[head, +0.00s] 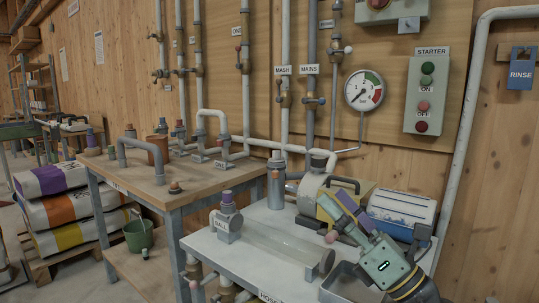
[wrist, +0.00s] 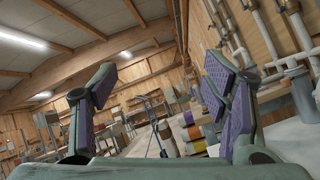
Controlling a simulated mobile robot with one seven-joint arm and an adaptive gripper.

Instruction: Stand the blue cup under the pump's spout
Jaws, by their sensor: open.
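My gripper (head: 337,215) is raised over the right part of the grey bench, in front of the pump-like unit. In the wrist view its two purple-padded fingers (wrist: 160,92) stand wide apart with nothing between them. A pale round-bodied unit with a yellow part (head: 311,188), which looks like the pump, stands at the back of the bench, partly behind my gripper. I cannot make out its spout. I cannot pick out a blue cup in either view; my arm hides part of the bench.
The grey bench (head: 215,246) carries a clear tube labelled BALL (head: 280,250), a grey cylinder (head: 276,185), a blue-and-white box (head: 402,212) and a grey tray (head: 345,285). A wooden table (head: 160,190) with pipes stands left. Wall pipes and a starter box (head: 426,95) are behind.

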